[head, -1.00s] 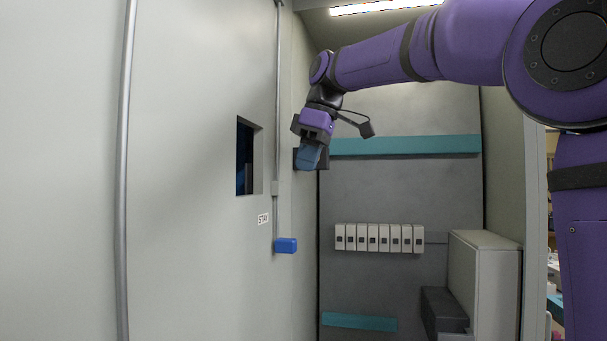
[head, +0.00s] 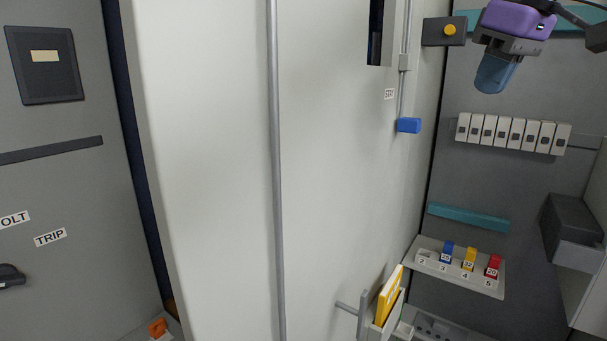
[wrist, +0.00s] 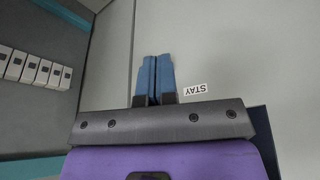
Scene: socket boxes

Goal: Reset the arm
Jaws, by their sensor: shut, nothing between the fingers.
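My gripper (head: 492,74) is at the upper right in the head view, in front of the grey back wall, with its blue fingers pointing down. In the wrist view the two blue fingers (wrist: 154,78) lie side by side, shut with nothing between them. The fingers touch nothing that I can see. Most of my arm is out of the head view, beyond the upper right edge.
A blue box (head: 408,125) is on the pale wall. A shelf (head: 495,292) holds numbered coloured blocks. A yellow binder (head: 389,297) stands in a holder.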

